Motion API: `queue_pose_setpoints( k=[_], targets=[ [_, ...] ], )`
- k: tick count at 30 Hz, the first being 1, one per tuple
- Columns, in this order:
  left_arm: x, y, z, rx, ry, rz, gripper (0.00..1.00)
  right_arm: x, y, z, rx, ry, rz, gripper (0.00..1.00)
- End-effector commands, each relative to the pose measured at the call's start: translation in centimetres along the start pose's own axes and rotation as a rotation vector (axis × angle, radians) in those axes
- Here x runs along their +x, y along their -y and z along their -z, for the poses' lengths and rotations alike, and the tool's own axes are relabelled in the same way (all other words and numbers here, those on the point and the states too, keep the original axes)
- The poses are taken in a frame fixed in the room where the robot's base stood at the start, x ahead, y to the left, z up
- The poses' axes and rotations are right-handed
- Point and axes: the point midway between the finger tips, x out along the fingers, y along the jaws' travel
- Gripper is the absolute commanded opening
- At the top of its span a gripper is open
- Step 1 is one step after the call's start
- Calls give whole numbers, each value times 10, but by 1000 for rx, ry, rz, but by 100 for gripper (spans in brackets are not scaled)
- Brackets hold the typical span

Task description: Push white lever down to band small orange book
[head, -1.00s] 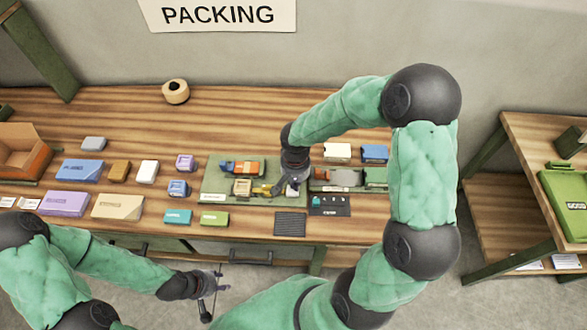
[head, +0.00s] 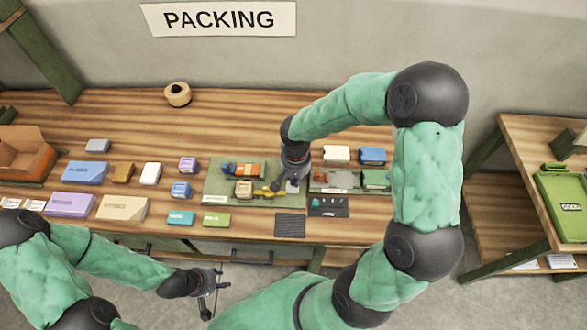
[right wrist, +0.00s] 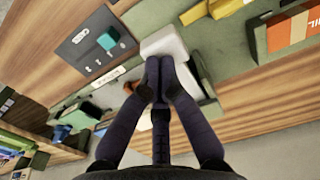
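The orange book (head: 246,170) lies on the left green board (head: 215,190) at the back of the bench. In the right wrist view an orange block with white letters (right wrist: 292,32) shows at the upper right. A white block-like piece, seemingly the lever (right wrist: 164,42), is right at the tips of my right gripper (right wrist: 159,66). The fingertips are together and seem to touch it; whether they press on it I cannot tell. In the head view my right gripper (head: 291,182) is over the right edge of the left board, partly hiding the lever. My left gripper (head: 206,292) is open and empty in front of the bench.
Several coloured boxes and books, such as the purple one (head: 70,204), stand left of the board. A second green board (head: 325,187), a black card (head: 328,206) and a dark ridged pad (head: 290,225) lie nearby. A tape roll (head: 177,94) stands at the back.

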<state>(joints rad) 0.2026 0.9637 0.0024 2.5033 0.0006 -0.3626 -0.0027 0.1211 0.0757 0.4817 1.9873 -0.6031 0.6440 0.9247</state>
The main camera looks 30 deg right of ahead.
Motion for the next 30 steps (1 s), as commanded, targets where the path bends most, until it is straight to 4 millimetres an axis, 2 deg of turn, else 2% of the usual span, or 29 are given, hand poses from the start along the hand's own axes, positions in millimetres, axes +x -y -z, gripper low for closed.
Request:
queue_pose_setpoints(
  k=[19, 30],
  targets=[
    [-30, -11, -1, 0, 0, 0, 40, -46, 0, 0, 0, -2, 1, 0],
    [-31, -11, -1, 0, 0, 0, 40, -49, 0, 0, 0, -1, 1, 0]
  ],
)
